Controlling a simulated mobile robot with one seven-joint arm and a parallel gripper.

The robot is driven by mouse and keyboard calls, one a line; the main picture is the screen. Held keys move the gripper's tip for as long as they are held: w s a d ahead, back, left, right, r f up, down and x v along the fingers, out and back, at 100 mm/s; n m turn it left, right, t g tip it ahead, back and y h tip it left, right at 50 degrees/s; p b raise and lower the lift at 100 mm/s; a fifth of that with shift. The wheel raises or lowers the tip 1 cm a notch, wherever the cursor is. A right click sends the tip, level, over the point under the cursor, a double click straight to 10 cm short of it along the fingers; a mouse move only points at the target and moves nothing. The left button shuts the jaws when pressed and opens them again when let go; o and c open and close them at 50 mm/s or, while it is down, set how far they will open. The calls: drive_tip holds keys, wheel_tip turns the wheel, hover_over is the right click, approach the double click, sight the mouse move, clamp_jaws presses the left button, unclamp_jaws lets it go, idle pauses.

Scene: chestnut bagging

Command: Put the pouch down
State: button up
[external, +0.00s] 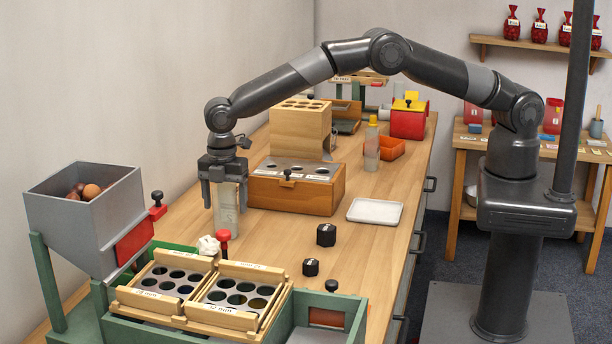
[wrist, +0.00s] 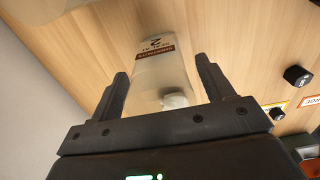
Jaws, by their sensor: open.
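The pouch (external: 227,218) is pale and translucent and stands on the wooden table below my gripper in the external view. In the wrist view the pouch (wrist: 158,75) shows a brown label with a 2, and a whitish rounded thing shows at its near end. My gripper (external: 224,197) points down over the pouch. In the wrist view the two fingers of my gripper (wrist: 161,72) are spread on either side of the pouch, with gaps showing. The pouch's lower part is partly hard to make out against the table.
A white crumpled thing (external: 208,246) and a red knob (external: 223,236) are close by in front. A green frame with wooden hole trays (external: 240,288) stands nearer. A wooden box (external: 297,187) is just behind right. Black weights (external: 326,235) and a white tray (external: 375,211) lie right.

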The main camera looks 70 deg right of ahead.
sight(225, 198)
wheel_tip(225, 198, up, 12)
drive_tip(key=shift+r, duration=0.1)
drive_tip(key=s+d+r+m+t, duration=0.1)
drive_tip(key=s+d+r+m, duration=0.1)
drive_tip(key=d+r, duration=0.45)
drive_tip(key=s+d+r+m, duration=0.25)
drive_tip(key=d+r, duration=0.25)
drive_tip(key=r, duration=0.3)
drive_tip(key=s+d+r+m+t, duration=0.2)
drive_tip(key=s+d+r+m, duration=0.2)
drive_tip(key=s+d+r, duration=0.6)
drive_tip(key=s+d+f+m+t, duration=0.1)
drive_tip(key=s+d+f+m, duration=0.2)
drive_tip(key=s+d, duration=0.4)
drive_tip(key=s+d+f+m+t, duration=0.1)
drive_tip(key=s+d+f+m, duration=0.2)
drive_tip(key=s, duration=1.9)
drive_tip(key=d+m, duration=0.3)
drive_tip(key=d, duration=0.2)
drive_tip(key=shift+s+d+f+t, duration=0.15)
drive_tip(key=shift+s+t, duration=0.1)
drive_tip(key=shift+t, duration=0.05)
drive_tip(key=shift+m, duration=0.25)
